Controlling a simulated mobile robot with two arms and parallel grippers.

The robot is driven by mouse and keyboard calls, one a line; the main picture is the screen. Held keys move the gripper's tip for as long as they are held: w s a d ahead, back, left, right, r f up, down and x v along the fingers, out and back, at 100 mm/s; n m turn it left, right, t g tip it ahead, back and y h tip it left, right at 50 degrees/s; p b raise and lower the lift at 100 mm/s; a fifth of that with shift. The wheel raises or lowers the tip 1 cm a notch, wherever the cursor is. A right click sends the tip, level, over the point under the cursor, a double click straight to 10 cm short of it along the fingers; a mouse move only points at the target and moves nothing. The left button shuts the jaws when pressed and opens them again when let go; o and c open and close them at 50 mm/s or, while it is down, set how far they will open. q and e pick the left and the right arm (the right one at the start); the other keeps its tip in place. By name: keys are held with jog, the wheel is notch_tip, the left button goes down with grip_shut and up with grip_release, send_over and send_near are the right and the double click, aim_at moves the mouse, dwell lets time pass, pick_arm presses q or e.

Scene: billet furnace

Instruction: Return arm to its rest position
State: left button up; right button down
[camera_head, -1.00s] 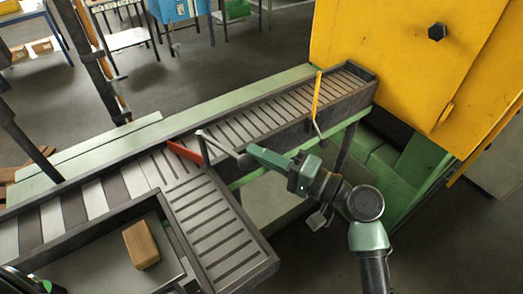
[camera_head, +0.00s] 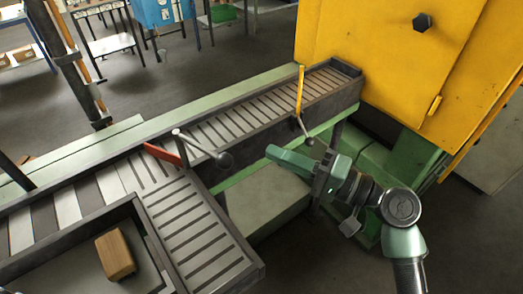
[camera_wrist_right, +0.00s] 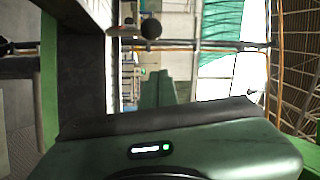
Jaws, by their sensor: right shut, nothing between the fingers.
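My right arm comes in from the lower right in the head view. Its green gripper (camera_head: 272,153) is shut and empty, in the air in front of the conveyor's side. It stands apart from the red lever's ball-ended handle (camera_head: 224,159). In the right wrist view the gripper's fingers (camera_wrist_right: 158,92) show as one green block pointing away, and a dark ball (camera_wrist_right: 151,28) shows beyond them. My left gripper is not in view.
A slatted conveyor (camera_head: 235,125) runs to a yellow furnace housing (camera_head: 385,50). A red gate (camera_head: 165,155) and a yellow lever (camera_head: 300,90) stand on it. A brown block (camera_head: 115,255) lies on a plate at lower left. Open floor (camera_head: 350,275) lies below the arm.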

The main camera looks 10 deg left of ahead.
jog(key=w+d+f+m+t+h, duration=0.1)
jog(key=w+d+f+h, duration=0.1)
jog(key=f, duration=0.6)
jog(key=w+d+f+m+t+h, duration=0.1)
jog(key=w+d+f+m+h, duration=0.1)
jog(key=f, duration=0.6)
jog(key=w+d+f+m+t+h, duration=0.1)
jog(key=w+d+f+h, duration=0.2)
jog(key=f, duration=0.4)
jog(key=s+d+f+g+h, duration=0.1)
jog(key=s+d+f+h, duration=0.25)
jog(key=f, duration=0.85)
jog(key=s+d+f+g+h, duration=0.15)
jog(key=s+d+f, duration=0.25)
jog(key=f, duration=0.7)
jog(key=s+d+f+n+g+h, duration=0.15)
jog(key=s+d+f, duration=0.25)
jog(key=s+f, duration=0.45)
jog(key=s+d+f+n+g+h, duration=0.1)
jog(key=s+d+f+n+h, duration=0.2)
jog(key=s+f, duration=0.55)
jog(key=s+d+f+n+g, duration=0.1)
jog(key=s+d+f, duration=0.2)
jog(key=s, duration=0.7)
jog(key=s+d+f+n+g+h, duration=0.1)
jog(key=s+d+f+n, duration=0.1)
jog(key=s, duration=0.7)
jog(key=shift+s+d+f+g, duration=0.35)
jog(key=shift+d+f+g, duration=0.05)
jog(key=shift+f, duration=0.05)
